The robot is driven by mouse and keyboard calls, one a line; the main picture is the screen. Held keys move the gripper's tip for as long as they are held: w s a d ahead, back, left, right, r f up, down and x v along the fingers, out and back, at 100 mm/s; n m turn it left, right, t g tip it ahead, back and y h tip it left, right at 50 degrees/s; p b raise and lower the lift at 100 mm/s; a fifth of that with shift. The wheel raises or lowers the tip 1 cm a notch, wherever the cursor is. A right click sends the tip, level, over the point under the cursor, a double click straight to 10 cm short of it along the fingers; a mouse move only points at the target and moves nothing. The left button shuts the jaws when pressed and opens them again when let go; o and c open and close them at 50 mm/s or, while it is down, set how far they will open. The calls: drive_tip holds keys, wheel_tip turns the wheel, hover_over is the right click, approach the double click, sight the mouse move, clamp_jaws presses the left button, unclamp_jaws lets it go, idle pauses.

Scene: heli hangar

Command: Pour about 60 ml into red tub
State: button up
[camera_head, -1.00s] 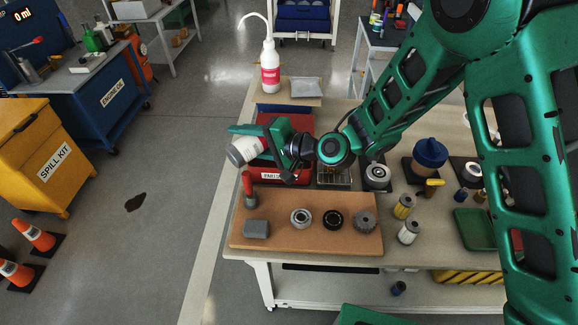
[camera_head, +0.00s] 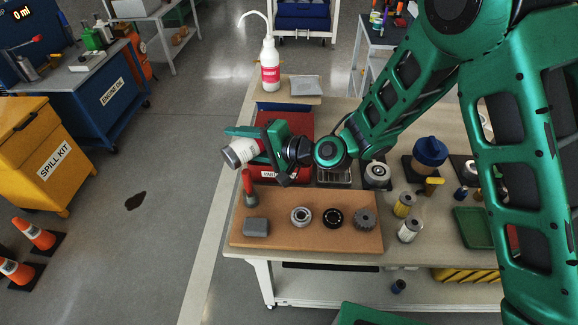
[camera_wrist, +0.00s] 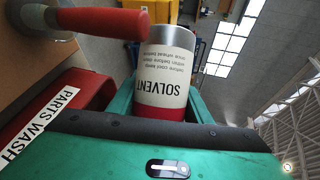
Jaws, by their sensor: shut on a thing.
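The solvent can (camera_head: 242,152), white with a red band and a grey metal end, is held in my gripper (camera_head: 268,143) above the left side of the red tub (camera_head: 298,120). The can is strongly tilted, with its grey end pointing left. In the wrist view, the can (camera_wrist: 165,85) shows an upside-down SOLVENT label, and its red band lies close to my gripper. Its mouth is hidden, and I see no liquid stream. The tub's PARTS WASH label shows in the wrist view (camera_wrist: 40,125).
A red-handled tool (camera_head: 248,185) stands upright close below the can. A brown board (camera_head: 320,225) carries several metal parts. A white wash bottle (camera_head: 270,65) stands behind the tub. Open floor lies left of the bench.

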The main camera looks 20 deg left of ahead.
drive_tip(key=shift+s+f+m, duration=0.15)
drive_tip(key=shift+f+m, duration=0.15)
drive_tip(key=shift+f, duration=0.1)
idle(1.0)
drive_tip(key=shift+a, duration=0.1)
drive_tip(key=shift+s+r+n+t+h, duration=0.2)
drive_tip(key=shift+r+n+t+h, duration=0.15)
drive_tip(key=shift+r+n, duration=0.7)
drive_tip(key=shift+a, duration=0.1)
drive_tip(key=shift+r+n+t+h+b, duration=0.25)
drive_tip(key=shift+n+t+h+b, duration=0.15)
drive_tip(key=shift+n+b, duration=0.4)
drive_tip(key=shift+w, duration=0.1)
idle(0.4)
